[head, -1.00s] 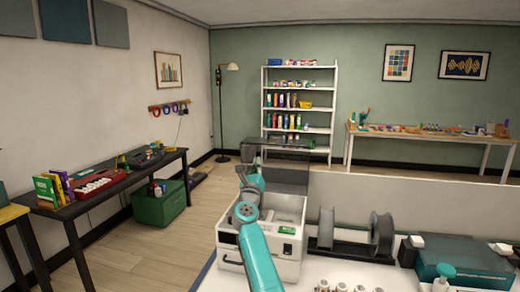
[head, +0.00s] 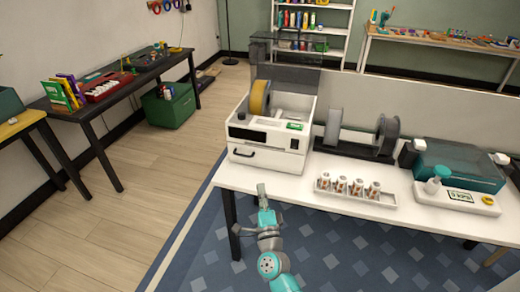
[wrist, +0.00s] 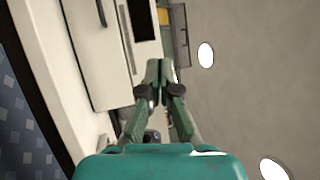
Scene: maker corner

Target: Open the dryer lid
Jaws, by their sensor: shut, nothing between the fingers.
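The white dryer (head: 270,150) stands on the left end of the white table, with a dark display, a drawer handle and a small green label on it. Its smoky see-through lid (head: 288,50) stands raised at the back, and the top is open. A yellow-orange spool (head: 260,97) sits inside. My gripper (head: 262,190) is low in front of the dryer, near the table's front edge, apart from the lid. In the wrist view my gripper (wrist: 160,68) has its fingertips together and empty, with the dryer front (wrist: 105,60) beyond, turned sideways.
To the right on the table (head: 400,212) are a spool holder (head: 355,148) with grey spools, a tray (head: 355,200) of small parts and a teal-lidded machine (head: 458,165). A dark bench (head: 130,80) stands at the left wall.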

